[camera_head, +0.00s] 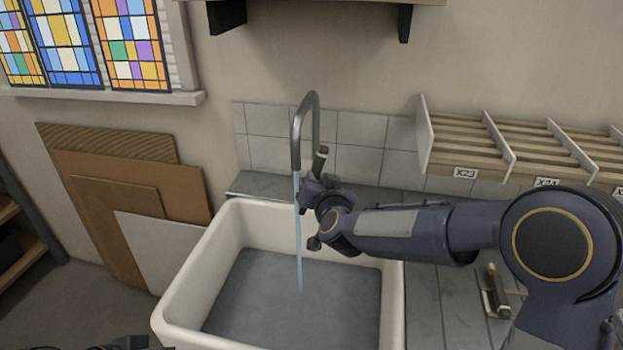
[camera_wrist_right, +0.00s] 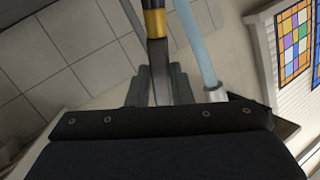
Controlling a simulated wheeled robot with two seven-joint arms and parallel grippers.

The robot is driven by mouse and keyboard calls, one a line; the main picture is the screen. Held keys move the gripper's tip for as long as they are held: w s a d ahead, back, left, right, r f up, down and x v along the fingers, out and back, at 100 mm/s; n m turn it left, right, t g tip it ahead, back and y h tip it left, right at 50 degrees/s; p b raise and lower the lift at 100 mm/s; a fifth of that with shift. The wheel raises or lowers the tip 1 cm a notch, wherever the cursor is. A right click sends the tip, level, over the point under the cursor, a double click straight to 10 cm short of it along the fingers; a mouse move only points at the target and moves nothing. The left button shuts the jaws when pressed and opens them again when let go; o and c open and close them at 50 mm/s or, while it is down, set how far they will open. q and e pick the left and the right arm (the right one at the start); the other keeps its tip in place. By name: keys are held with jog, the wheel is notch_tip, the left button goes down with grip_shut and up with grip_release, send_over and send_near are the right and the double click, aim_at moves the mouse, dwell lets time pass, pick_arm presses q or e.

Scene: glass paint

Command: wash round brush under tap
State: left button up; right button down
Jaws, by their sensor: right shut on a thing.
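My right gripper (camera_head: 318,215) is over the white sink, close beside the running tap (camera_head: 306,125). In the right wrist view its fingers (camera_wrist_right: 158,88) are shut on the round brush (camera_wrist_right: 155,22), of which a dark shaft and a yellow band show. The brush's bristles cannot be made out. The pale blue water stream (camera_head: 298,240) falls from the spout into the sink (camera_head: 190,275). The stream (camera_wrist_right: 192,40) passes just right of the brush in the wrist view; a gap shows between them there. Only a dark piece of my left arm shows at the bottom edge.
Grey tiles line the wall behind the sink. A wooden rack (camera_head: 470,150) with labelled slots stands at the right. Boards (camera_head: 130,200) lean on the wall at the left. A small dark tool (camera_head: 495,285) lies on the counter (camera_head: 425,285) at the right.

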jog(key=shift+w+d, duration=0.15)
jog(key=shift+d, duration=0.1)
jog(key=shift+a, duration=0.1)
jog(key=shift+s+a, duration=0.3)
jog(key=shift+a, duration=0.15)
jog(key=shift+d, duration=0.1)
jog(key=shift+w+d, duration=0.3)
jog(key=shift+d, duration=0.15)
